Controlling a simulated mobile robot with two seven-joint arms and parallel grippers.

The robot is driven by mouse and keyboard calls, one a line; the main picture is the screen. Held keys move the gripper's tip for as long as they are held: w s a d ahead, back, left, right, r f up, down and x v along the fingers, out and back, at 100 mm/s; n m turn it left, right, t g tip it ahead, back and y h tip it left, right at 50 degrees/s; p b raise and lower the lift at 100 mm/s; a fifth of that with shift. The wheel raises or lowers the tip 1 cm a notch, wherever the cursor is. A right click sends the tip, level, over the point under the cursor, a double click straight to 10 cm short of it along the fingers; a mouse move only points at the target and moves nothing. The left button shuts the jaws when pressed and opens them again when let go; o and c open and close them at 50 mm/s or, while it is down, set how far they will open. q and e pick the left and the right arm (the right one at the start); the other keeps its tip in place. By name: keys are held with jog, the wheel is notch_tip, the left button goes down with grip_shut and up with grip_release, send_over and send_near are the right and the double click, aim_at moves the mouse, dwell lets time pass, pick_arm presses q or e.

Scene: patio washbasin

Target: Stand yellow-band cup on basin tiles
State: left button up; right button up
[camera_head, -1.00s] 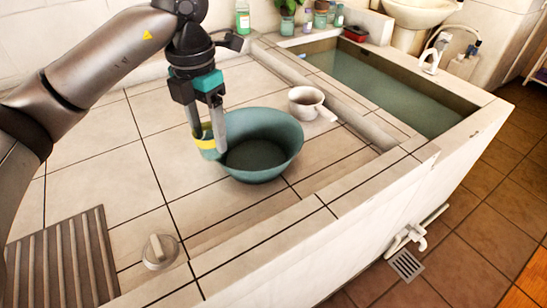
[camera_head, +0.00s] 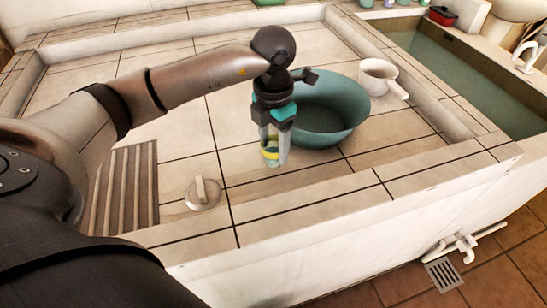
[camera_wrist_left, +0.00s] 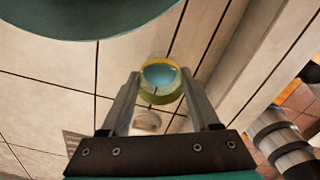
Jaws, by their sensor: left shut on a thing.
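The yellow-band cup (camera_head: 269,154) is small and teal with a yellow band. My left gripper (camera_head: 273,160) is shut on it, with the fingers pointing down, in front of and left of the green tub. In the left wrist view the cup (camera_wrist_left: 160,72) sits between the fingertips (camera_wrist_left: 161,86), its round mouth and pale blue inside showing. Pale basin tiles (camera_head: 245,160) lie below it. I cannot tell whether its base touches them. The fingers partly hide the cup in the head view. My right gripper is not in view.
The green tub (camera_head: 335,110) stands just behind the gripper, with a white handled cup (camera_head: 378,76) at its right. A round knob (camera_head: 203,193) and a slatted rack (camera_head: 127,190) are left of the cup. A raised tiled ledge (camera_head: 330,196) runs along the front.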

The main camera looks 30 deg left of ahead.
aim_at(273, 154)
pick_arm(q)
notch_tip(273, 154, down, 2)
jog(key=shift+f+b, duration=0.25)
jog(key=shift+b, duration=0.1)
jog(key=shift+f, duration=0.65)
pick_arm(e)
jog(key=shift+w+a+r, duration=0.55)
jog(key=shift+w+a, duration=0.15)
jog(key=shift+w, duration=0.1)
pick_arm(q)
jog(key=shift+f, duration=0.15)
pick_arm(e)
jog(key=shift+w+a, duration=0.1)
pick_arm(q)
jog(key=o, duration=1.4)
jog(key=shift+c, duration=0.2)
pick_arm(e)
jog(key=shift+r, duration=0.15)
pick_arm(q)
jog(key=shift+r, duration=0.5)
notch_tip(273, 154, up, 11)
jog(key=p, duration=0.3)
jog(key=shift+r, duration=0.2)
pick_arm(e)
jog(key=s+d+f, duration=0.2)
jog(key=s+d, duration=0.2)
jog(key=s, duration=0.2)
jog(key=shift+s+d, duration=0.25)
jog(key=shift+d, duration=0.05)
